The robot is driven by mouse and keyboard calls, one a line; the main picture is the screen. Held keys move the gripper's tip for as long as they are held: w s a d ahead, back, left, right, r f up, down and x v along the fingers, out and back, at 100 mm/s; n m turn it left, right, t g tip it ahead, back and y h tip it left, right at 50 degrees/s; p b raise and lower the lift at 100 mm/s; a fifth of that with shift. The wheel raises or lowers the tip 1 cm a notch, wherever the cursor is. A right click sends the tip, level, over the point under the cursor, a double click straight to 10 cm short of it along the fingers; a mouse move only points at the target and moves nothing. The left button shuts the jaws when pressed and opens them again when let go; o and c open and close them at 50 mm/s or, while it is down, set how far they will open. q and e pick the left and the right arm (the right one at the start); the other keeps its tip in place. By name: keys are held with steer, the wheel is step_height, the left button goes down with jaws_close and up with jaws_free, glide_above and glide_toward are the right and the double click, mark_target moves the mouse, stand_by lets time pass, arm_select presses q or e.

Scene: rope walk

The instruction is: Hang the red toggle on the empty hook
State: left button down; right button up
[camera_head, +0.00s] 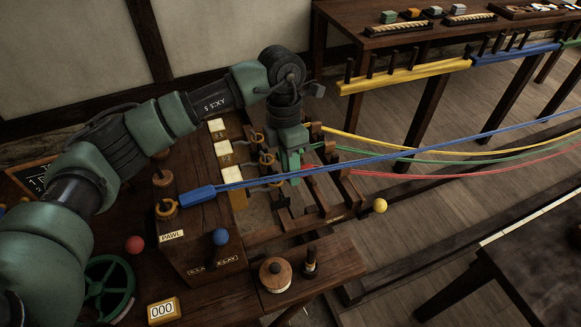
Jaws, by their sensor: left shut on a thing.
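My left gripper (294,173) reaches in from the upper left, pointing down over the wooden hook frame. It is shut at the end of the red rope (430,176). A little red of the toggle (311,168) shows beside its fingers; the rest is hidden. Small metal hooks stick out to the left of the gripper: an upper one (257,137), a middle one (267,158) and a lower one (275,183). The picture is too small to tell which is empty. My right gripper is not in view.
A blue toggle (197,195) lies at the left, its blue rope (400,155) crossing in front of the gripper. Yellow (375,141) and green (450,160) ropes run right. A box with a blue-knobbed lever (220,237) stands in front. A yellow ball (380,205) is right of the frame.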

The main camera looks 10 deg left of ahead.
arm_select(q)
steer(key=shift+f+b, duration=0.3)
steer(key=shift+b, duration=0.05)
stand_by(0.5)
steer(key=c, duration=1.1)
jaws_free()
steer(key=shift+c, duration=0.2)
steer(key=shift+r, duration=0.1)
steer(key=shift+r+p, duration=2.1)
steer(key=shift+r, duration=1.9)
